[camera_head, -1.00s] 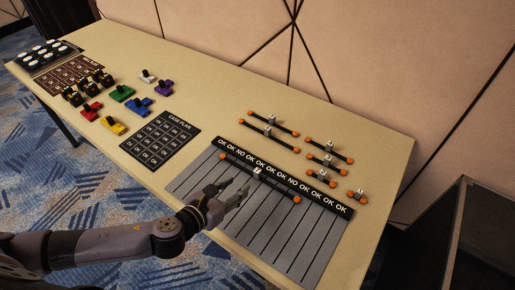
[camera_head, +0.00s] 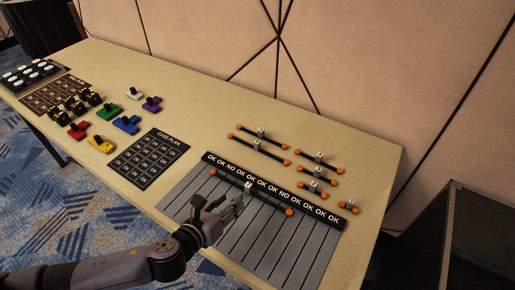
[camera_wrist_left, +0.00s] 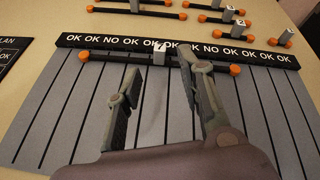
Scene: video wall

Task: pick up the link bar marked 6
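Link bars are dark rods with orange ends and a small pale marked block in the middle. One bar lies across the striped mat (camera_head: 255,245); its block (camera_head: 248,186) seems to read 7 in the left wrist view (camera_wrist_left: 160,47). Several other bars lie on the table behind the mat, among them two long ones (camera_head: 258,143) and shorter ones (camera_head: 317,172) to the right. I cannot read which is marked 6. My left gripper (camera_head: 222,203) is open and empty above the mat, short of the bar on it; its two fingers stand apart in the left wrist view (camera_wrist_left: 159,65). My right gripper is not in view.
A black strip (camera_head: 270,187) with OK and NO labels edges the mat. The wall rises behind the table. Bare table lies between the plan card and the long bars.

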